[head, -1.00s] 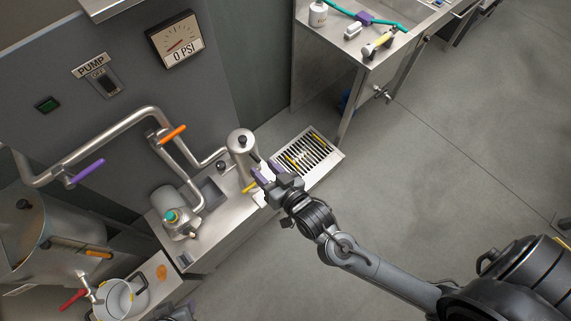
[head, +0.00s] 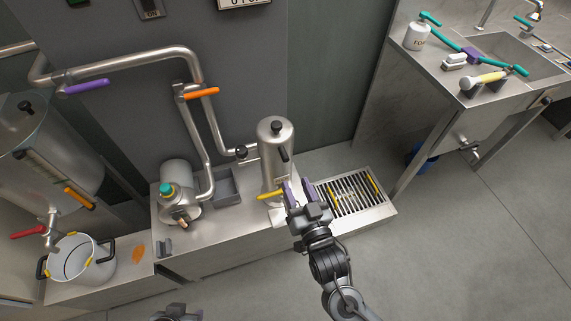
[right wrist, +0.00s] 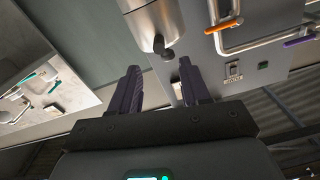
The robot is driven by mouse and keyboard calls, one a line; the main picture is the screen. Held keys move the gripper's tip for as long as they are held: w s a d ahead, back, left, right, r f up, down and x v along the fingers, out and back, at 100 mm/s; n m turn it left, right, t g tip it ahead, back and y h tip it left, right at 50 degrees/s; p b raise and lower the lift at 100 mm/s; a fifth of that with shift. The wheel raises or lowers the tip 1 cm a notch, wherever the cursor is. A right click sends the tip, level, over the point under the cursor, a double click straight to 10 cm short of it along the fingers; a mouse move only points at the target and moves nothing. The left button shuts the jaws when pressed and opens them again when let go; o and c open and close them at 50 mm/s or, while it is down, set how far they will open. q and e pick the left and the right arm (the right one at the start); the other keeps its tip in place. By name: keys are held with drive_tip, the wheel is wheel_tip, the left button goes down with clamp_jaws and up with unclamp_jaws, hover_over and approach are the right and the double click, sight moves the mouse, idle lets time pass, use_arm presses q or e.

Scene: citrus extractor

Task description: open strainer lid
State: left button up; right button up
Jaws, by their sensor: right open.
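The strainer is a steel cylinder (head: 275,155) standing on the steel bench in the head view. In the right wrist view the strainer (right wrist: 148,22) hangs in from the top, with the black knob (right wrist: 160,46) just beyond the fingertips. My right gripper (head: 300,188) is open and empty, in front of the strainer's lower right. Part of my left gripper (head: 176,312) shows at the bottom edge; its fingers are hidden.
A drain grate (head: 350,196) with yellow items lies right of the strainer. A pump (head: 178,205) and pipes with purple (head: 86,86) and orange (head: 201,92) handles are left. A pot (head: 90,262) stands lower left. A sink counter (head: 440,75) is upper right.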

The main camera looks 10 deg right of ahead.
sight(285, 158)
drive_tip(key=w+b, duration=0.1)
drive_tip(key=w, duration=0.2)
drive_tip(key=w+a+b, duration=0.1)
drive_tip(key=w, duration=0.3)
drive_tip(key=w+a, duration=0.1)
drive_tip(key=w, duration=0.2)
drive_tip(key=shift+w+b, duration=0.2)
drive_tip(key=shift+b, duration=0.2)
clamp_jaws()
